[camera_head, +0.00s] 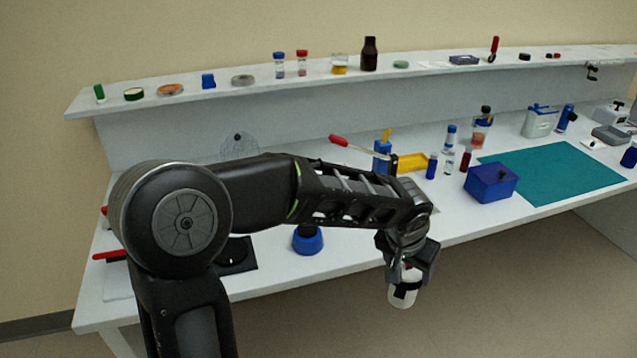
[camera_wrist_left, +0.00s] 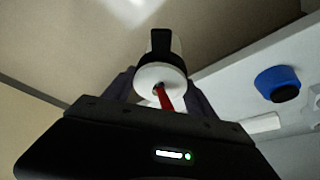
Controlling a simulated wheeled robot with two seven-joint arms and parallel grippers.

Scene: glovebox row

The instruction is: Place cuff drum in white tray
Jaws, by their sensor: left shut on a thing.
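My left gripper (camera_head: 407,266) is shut on a white drum with a black band (camera_head: 403,292), which I take to be the cuff drum. It holds the drum in the air in front of the bench's front edge, over the floor. In the left wrist view the drum (camera_wrist_left: 160,76) sits between the fingers, with its white round end and a red piece at its middle facing the camera. I cannot pick out the white tray for certain; my left arm hides part of the bench. My right gripper is not in view.
The white bench (camera_head: 350,245) carries a blue-based object (camera_head: 307,240), a blue box (camera_head: 491,182), a teal mat (camera_head: 560,172) and several small bottles. A raised shelf (camera_head: 220,95) behind holds more small items. The mat's right part is clear.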

